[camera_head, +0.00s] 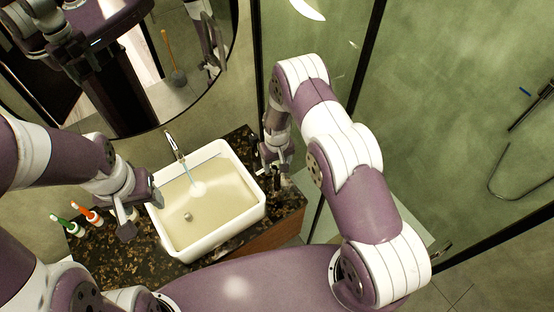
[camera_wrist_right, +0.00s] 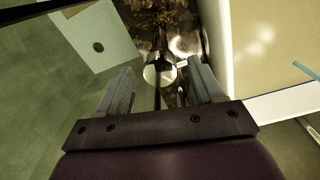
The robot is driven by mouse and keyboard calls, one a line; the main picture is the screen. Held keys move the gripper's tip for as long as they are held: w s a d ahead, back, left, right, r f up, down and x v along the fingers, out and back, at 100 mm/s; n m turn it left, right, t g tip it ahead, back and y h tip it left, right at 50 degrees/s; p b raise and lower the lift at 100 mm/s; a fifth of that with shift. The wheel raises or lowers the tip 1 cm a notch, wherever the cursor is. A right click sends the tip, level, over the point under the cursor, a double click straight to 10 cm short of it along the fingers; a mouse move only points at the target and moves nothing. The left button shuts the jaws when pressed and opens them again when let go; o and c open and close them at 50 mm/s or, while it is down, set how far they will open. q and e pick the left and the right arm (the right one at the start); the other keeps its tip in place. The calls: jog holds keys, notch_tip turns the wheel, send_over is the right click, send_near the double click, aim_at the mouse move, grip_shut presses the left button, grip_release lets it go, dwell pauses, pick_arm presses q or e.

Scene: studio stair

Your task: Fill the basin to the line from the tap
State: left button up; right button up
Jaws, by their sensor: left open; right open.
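The white rectangular basin (camera_head: 246,217) sits on the dark speckled counter. The chrome tap (camera_head: 174,146) stands at its back edge, and a thin bluish stream (camera_head: 187,172) runs from it into the basin. A round drain piece (camera_head: 188,216) shows inside. A thin bluish line (camera_head: 209,157) runs along the inner back wall; I cannot tell the water level against it. My left gripper (camera_head: 139,211) is open at the basin's left side. My right gripper (camera_head: 274,158) is open beyond the right rim; its wrist view shows the basin (camera_wrist_right: 232,50) to the right.
A small round whitish object (camera_wrist_right: 160,73) shows between my right fingers in the wrist view. A mirror (camera_head: 165,70) hangs behind; glass panels (camera_head: 440,90) stand at right.

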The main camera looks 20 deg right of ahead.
jog(key=c, duration=1.1)
jog(key=shift+o, duration=0.2)
jog(key=shift+f, duration=0.1)
jog(key=m+b, duration=0.2)
jog(key=shift+f+b, duration=0.15)
jog(key=shift+b, duration=0.2)
jog(key=shift+m+b, duration=0.8)
jog(key=shift+m, duration=0.4)
jog(key=shift+m+b, duration=0.65)
jog(key=shift+m, duration=0.45)
jog(key=shift+r, duration=0.2)
jog(key=o, duration=1.1)
jog(key=shift+c, duration=0.2)
